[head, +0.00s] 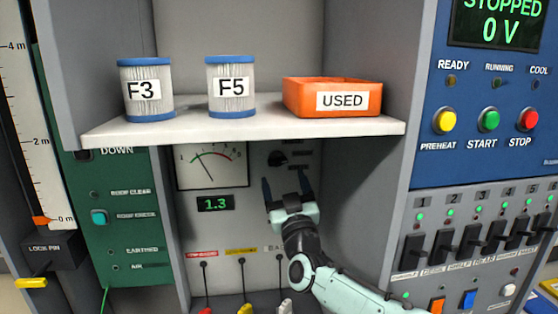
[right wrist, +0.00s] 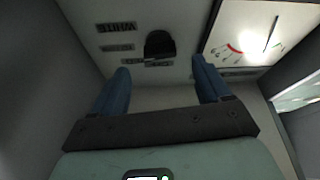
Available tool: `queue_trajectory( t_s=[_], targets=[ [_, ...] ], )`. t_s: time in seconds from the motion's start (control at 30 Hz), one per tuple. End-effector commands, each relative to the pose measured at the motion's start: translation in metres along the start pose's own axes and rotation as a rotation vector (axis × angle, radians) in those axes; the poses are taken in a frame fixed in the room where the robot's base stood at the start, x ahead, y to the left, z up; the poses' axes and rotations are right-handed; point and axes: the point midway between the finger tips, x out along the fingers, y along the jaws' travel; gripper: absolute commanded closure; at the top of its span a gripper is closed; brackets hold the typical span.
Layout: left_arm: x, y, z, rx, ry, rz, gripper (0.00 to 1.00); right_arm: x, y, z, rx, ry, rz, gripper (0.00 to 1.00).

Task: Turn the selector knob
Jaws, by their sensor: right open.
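The selector knob (head: 277,158) is a small black knob on the grey panel under the shelf, just right of the dial gauge (head: 211,165). It also shows in the right wrist view (right wrist: 160,44), dark and rounded, with small labels beside it. My right gripper (head: 284,181) is open, with its two blue fingers pointing at the panel just below the knob in the head view. In the right wrist view the fingers (right wrist: 161,72) are spread to either side of the knob and apart from it. Nothing is between them. My left gripper is not in view.
The white shelf (head: 240,131) overhangs the knob, bearing filters F3 (head: 146,110) and F5 (head: 231,103) and an orange USED tray (head: 290,97). A grey side wall stands right of my arm. Levers with coloured handles (head: 245,308) stand below the gauge.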

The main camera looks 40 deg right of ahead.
Motion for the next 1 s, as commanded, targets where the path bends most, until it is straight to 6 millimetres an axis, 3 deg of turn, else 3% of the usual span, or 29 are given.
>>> queue_trajectory(
  t_s=[0.1,0.3,0.7,0.73,0.9,1.0],
  targets=[
    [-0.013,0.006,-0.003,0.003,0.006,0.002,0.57,0.026,0.001,-0.003,0.0,0.001,0.001,0.23],
    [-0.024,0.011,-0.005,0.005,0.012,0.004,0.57,0.052,0.001,-0.002,0.0,0.001,0.001,0.23],
    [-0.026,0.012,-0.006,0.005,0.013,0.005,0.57,0.059,0.0,0.0,-0.001,0.001,0.0,0.23],
    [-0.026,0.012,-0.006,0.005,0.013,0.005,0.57,0.059,0.0,0.0,-0.001,0.001,0.0,0.27],
    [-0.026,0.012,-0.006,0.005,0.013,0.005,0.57,0.059,0.0,0.0,0.0,0.001,0.0,0.8],
    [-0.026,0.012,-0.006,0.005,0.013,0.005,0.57,0.059,0.0,0.0,0.0,0.001,0.0,0.8]
  ],
)
